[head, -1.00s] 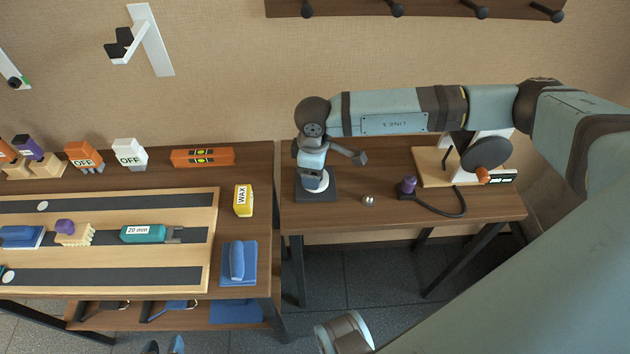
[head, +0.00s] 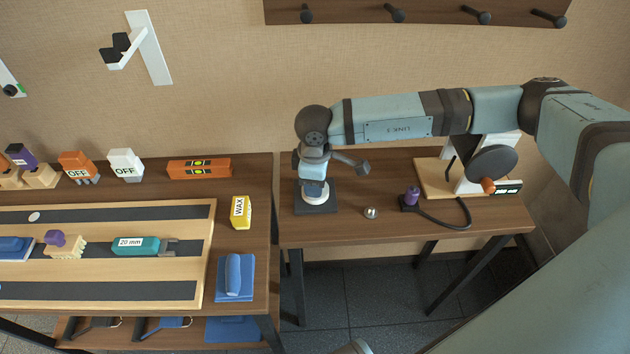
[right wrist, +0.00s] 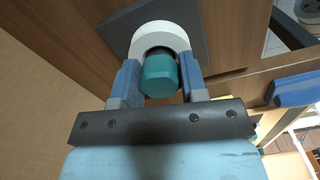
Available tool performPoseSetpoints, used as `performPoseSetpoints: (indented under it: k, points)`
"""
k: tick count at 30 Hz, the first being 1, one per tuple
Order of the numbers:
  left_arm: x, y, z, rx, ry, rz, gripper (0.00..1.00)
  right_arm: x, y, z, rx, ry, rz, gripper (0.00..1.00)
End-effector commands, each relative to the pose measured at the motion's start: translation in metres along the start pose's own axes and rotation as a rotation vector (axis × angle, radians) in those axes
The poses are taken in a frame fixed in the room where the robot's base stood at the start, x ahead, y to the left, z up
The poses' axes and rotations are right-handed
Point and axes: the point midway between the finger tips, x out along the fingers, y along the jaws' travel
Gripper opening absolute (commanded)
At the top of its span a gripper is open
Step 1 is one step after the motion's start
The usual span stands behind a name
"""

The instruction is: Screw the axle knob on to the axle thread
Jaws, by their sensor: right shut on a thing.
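My right gripper (head: 314,182) points down over a white ring (head: 317,193) on a dark square plate (head: 318,208) at the left of the right-hand table. In the right wrist view, its two blue fingers (right wrist: 159,88) are shut on a teal round knob, the axle knob (right wrist: 158,72). The knob sits in front of the white ring (right wrist: 157,33), lined up near its centre. The axle thread is hidden behind the knob. I cannot tell whether knob and thread touch. My left gripper is not in view.
A small shiny ball (head: 370,212), a purple-topped cable plug (head: 411,196) and a machine with a dark disc (head: 492,163) stand to the right on the table. The left bench holds a yellow wax block (head: 240,212) and a blue block (head: 234,277). A gap separates the tables.

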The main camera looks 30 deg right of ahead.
Motion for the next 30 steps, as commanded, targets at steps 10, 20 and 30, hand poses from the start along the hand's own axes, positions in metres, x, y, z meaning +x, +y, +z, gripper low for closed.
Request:
performPoseSetpoints:
  k: [10,20,30]
  points:
    - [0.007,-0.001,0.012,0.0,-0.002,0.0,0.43,0.004,-0.001,0.0,0.442,-0.001,-0.001,0.0]
    - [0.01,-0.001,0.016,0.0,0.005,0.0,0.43,0.004,-0.001,0.0,0.939,-0.002,0.0,0.0]
    - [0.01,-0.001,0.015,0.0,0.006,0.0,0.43,0.003,-0.001,0.0,1.013,-0.002,0.0,0.0]
